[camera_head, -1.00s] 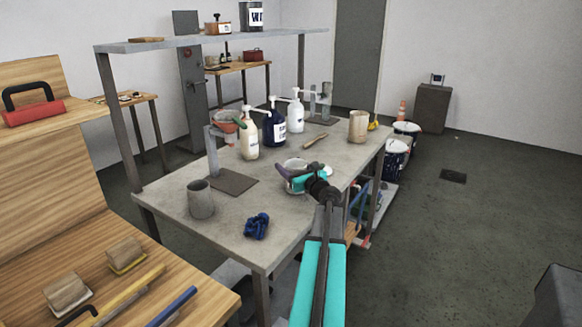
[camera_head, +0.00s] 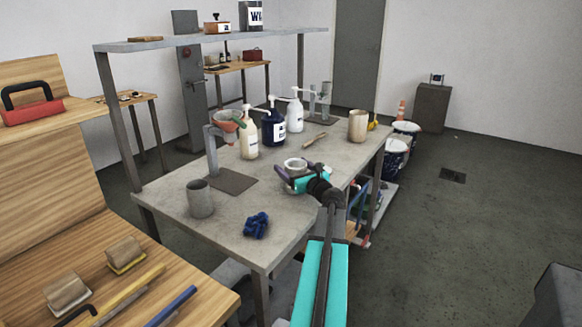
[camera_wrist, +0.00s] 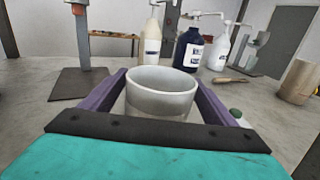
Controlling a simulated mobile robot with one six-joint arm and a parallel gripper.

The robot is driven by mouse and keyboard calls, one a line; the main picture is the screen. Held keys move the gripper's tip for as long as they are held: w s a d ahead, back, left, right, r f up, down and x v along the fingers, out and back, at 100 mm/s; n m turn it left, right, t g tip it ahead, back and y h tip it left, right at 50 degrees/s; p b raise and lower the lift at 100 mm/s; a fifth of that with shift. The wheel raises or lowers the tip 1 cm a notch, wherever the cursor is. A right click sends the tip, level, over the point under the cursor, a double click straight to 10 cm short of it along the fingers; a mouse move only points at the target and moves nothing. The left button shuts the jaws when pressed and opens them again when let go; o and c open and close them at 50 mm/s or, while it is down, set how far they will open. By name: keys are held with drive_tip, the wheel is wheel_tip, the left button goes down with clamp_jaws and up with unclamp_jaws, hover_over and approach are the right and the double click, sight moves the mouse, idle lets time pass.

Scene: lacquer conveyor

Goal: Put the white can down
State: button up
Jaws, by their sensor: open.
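The white can (camera_wrist: 160,95) stands upright on the grey table (camera_head: 290,215), near its right side. In the wrist view its open rim faces up, and it sits between the two purple fingers of my gripper (camera_wrist: 160,92). The fingers are spread, with a visible gap on the left side of the can. My gripper is open around the can.
Pump bottles, white (camera_head: 295,115), dark blue (camera_head: 273,128) and cream (camera_head: 249,138), stand behind. A beige cup (camera_head: 357,126) is at the far right.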

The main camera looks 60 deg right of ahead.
drive_tip(key=v, duration=1)
drive_tip(key=shift+s+a+b, duration=0.15)
drive_tip(key=shift+b, duration=0.25)
idle(0.4)
